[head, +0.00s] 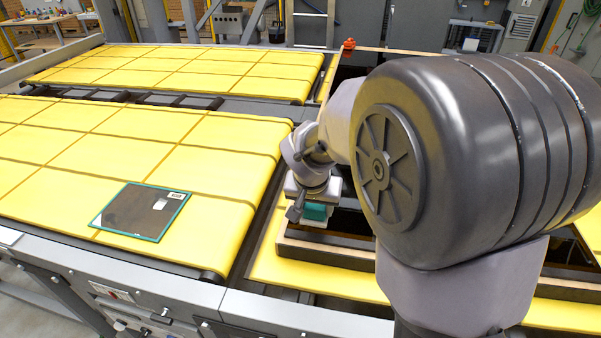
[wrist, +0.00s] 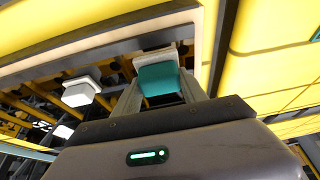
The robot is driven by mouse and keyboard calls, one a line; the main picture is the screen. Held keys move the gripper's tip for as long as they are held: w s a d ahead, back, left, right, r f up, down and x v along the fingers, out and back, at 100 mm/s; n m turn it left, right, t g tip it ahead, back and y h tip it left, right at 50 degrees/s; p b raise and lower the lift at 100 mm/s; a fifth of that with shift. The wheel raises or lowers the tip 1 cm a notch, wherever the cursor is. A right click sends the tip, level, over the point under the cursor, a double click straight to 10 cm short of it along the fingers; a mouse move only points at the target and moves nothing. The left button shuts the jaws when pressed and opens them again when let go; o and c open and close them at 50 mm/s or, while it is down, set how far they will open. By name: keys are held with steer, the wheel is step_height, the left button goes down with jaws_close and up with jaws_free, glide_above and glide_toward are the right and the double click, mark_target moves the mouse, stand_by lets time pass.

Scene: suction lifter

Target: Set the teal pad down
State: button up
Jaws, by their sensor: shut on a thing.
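The teal pad (wrist: 160,80) is between the two fingers of my gripper (wrist: 157,66) in the wrist view, and the gripper is shut on it. A pale part shows at the pad's far end. In the head view, the teal pad (head: 315,211) shows just below my gripper (head: 308,203), beside the dark frame on the right of the yellow belt. My arm hides part of this area. I cannot tell whether the pad touches anything below it.
A dark flat panel with a teal edge (head: 140,211) lies on the near yellow belt (head: 60,150). A dark frame with a pale edge (head: 335,250) is close to my gripper. The wrist view shows a white block (wrist: 80,94) left of the gripper.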

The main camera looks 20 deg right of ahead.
steer(key=d, duration=0.2)
steer(key=w+d, duration=0.1)
steer(key=d, duration=0.1)
steer(key=shift+w+f, duration=0.15)
steer(key=shift+w, duration=0.05)
steer(key=f, duration=0.1)
steer(key=f+b, duration=0.1)
steer(key=f, duration=0.1)
steer(key=shift+d+f, duration=0.1)
steer(key=shift+d, duration=0.25)
steer(key=shift+f+b, duration=0.3)
steer(key=shift+f, duration=0.05)
steer(key=shift+r, duration=0.15)
steer(key=o, duration=1.3)
